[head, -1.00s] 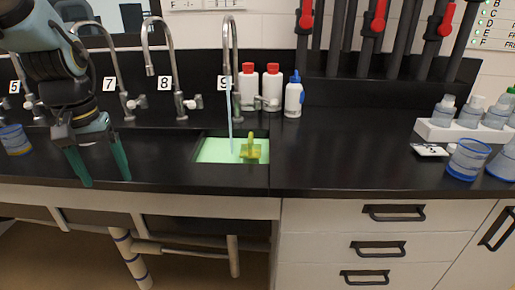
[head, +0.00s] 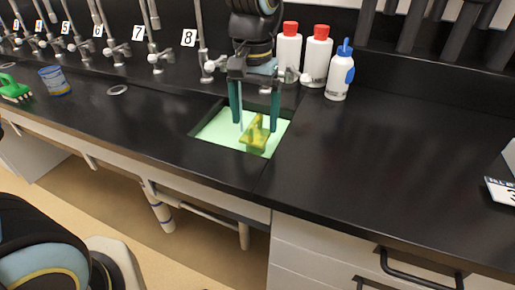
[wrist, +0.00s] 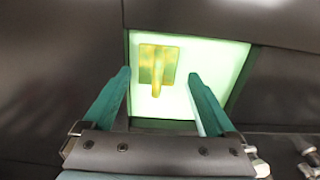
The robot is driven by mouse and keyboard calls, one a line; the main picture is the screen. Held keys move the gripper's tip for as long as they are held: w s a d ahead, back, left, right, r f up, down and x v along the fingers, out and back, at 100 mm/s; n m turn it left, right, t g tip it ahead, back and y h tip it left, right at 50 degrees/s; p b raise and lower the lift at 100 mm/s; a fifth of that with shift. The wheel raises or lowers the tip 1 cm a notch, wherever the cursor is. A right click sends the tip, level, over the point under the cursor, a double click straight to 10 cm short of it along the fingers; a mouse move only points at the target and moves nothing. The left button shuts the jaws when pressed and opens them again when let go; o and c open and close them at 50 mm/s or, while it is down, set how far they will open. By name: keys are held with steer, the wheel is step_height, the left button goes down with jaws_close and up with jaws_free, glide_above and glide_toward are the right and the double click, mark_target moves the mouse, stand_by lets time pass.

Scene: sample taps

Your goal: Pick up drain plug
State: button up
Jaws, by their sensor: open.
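The drain plug (head: 257,132) is yellow, with a flat plate and an upright part. It sits in the glowing pale-green sink basin (head: 217,133), toward its right side. In the wrist view the drain plug (wrist: 157,62) lies ahead of the fingertips, between their lines and left of centre. My gripper (head: 255,125) points down over the basin with its two teal fingers apart. In the wrist view my gripper (wrist: 160,75) is open and empty, and it does not appear to touch the plug.
White bottles with red caps (head: 317,55) and a blue-topped bottle (head: 339,75) stand behind and right of the sink. A row of taps (head: 158,55) runs along the back left.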

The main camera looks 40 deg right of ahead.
mark_target(256, 134)
steer(key=shift+s+f+p, duration=0.2)
steer(key=shift+f+p, duration=0.4)
steer(key=shift+f, duration=2.3)
jaws_close()
